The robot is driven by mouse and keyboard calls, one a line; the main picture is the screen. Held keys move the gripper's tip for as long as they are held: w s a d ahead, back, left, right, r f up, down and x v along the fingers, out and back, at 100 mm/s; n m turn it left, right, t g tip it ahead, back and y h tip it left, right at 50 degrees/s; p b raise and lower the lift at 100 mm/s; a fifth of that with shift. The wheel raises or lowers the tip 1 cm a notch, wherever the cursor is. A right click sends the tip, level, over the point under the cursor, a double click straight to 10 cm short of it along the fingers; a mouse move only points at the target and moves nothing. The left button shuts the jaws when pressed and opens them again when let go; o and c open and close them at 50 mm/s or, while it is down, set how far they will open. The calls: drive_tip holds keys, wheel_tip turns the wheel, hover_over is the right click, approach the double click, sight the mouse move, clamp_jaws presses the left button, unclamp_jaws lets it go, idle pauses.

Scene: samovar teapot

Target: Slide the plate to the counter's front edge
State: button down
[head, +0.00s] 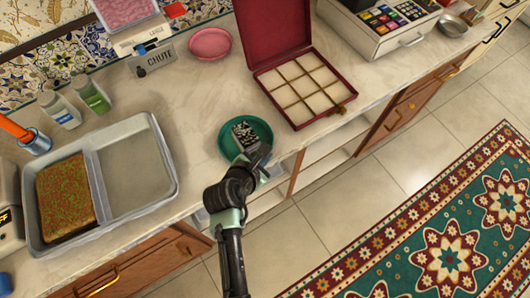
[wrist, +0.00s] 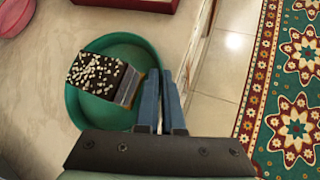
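The plate is a round green dish (head: 228,150) on the counter, close to its front edge. It also shows in the wrist view (wrist: 85,112), with a narrow strip of counter between its right rim and the edge. A dark cake piece with pale bits on top (head: 243,134) sits on the plate, also in the wrist view (wrist: 97,72). My gripper (head: 264,152) is at the plate's front rim. In the wrist view its two blue fingers (wrist: 160,75) are close together at the plate's right rim. I cannot tell whether the rim is between them.
An open red compartment box (head: 300,90) stands right of the plate on the counter (head: 190,100). A grey metal tray (head: 150,170) with a brown slab is to the left. A pink dish (head: 210,43) is behind. Beyond the front edge are open shelves and the tiled floor.

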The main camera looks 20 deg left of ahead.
drive_tip(key=shift+s+f, duration=0.1)
drive_tip(key=c, duration=1)
unclamp_jaws()
drive_tip(key=shift+o, duration=0.2)
drive_tip(key=shift+d, duration=0.1)
drive_tip(key=v, duration=1.3)
drive_tip(key=shift+p, duration=0.3)
